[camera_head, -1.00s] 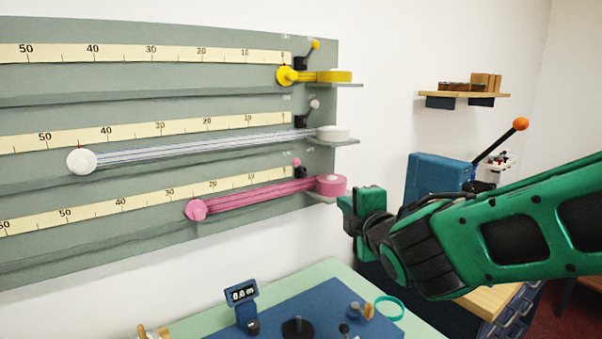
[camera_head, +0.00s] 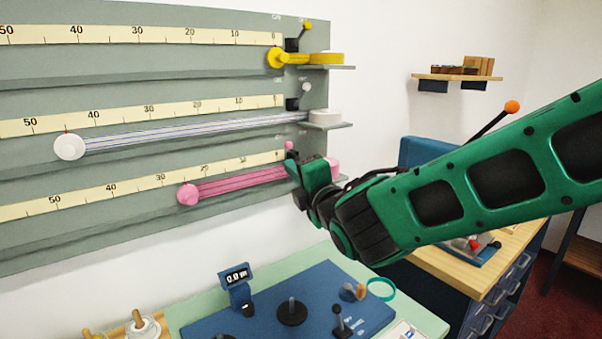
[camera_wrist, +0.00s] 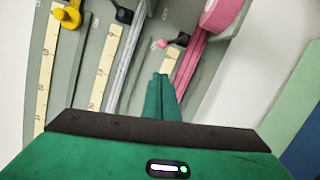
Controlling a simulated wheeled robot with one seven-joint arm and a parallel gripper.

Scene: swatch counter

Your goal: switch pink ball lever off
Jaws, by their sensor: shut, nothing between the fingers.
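The pink ball lever (camera_head: 289,146) is on the grey wall panel (camera_head: 180,67), at the right end of the lowest scale. Its ball stands nearly straight up or slightly left, while the yellow and white balls lean right. In the wrist view the pink ball (camera_wrist: 162,43) sits on a short dark arm just beyond my fingertips. My green gripper (camera_head: 293,168) is shut and empty, in front of the lever's base and partly hiding it. The fingertips (camera_wrist: 161,76) show a small gap to the ball in the wrist view; I cannot tell the depth.
The pink ribbon (camera_head: 235,181) and its partly hidden pink roll (camera_head: 334,167) lie beside my gripper. The white ball lever (camera_head: 305,88) and yellow ball lever (camera_head: 307,27) are above. A workbench with a blue mat (camera_head: 262,322) is below.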

